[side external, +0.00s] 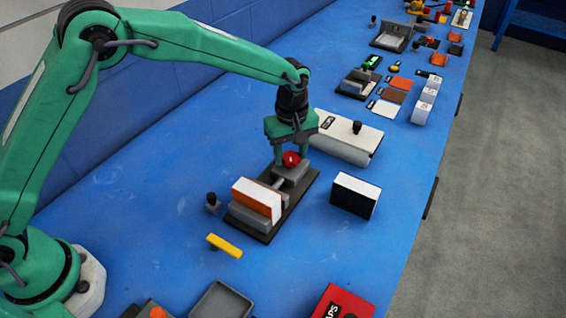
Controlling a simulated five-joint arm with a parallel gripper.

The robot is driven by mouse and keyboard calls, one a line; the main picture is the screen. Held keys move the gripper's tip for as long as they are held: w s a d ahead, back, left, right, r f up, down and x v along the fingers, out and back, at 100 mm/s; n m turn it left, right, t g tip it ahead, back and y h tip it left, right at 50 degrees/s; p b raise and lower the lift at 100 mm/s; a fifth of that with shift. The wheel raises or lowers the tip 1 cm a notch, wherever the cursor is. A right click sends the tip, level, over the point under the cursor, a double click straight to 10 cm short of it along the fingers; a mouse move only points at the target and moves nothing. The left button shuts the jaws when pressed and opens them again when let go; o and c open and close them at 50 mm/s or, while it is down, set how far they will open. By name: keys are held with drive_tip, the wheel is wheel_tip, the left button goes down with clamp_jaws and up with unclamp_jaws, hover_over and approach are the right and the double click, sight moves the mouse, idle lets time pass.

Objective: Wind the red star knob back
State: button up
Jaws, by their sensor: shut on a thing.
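The red star knob (291,159) sits at the far end of a grey vise-like fixture on a dark base plate (263,233). My gripper (291,163) points down over the knob, and its fingers are shut on it, one on each side. A rod runs from the knob's block towards the near jaws. An orange and white panel (257,199) stands upright between the grey jaws. The fingertips partly hide the knob.
A black and white block (355,195) stands right of the fixture. A long whitish box (345,140) with a black knob lies behind. A yellow bar (225,246) and a small dark-topped post (212,203) are left. A grey tray (220,301) and red box (343,302) are in front.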

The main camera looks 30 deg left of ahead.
sight(290, 156)
drive_tip(key=n, duration=0.5)
drive_tip(key=shift+r+n, duration=0.1)
drive_tip(key=shift+n, duration=0.2)
drive_tip(key=n, duration=0.6)
idle(0.4)
drive_tip(key=o, duration=1)
drive_tip(key=shift+r, duration=0.1)
drive_tip(key=shift+r, duration=3.75)
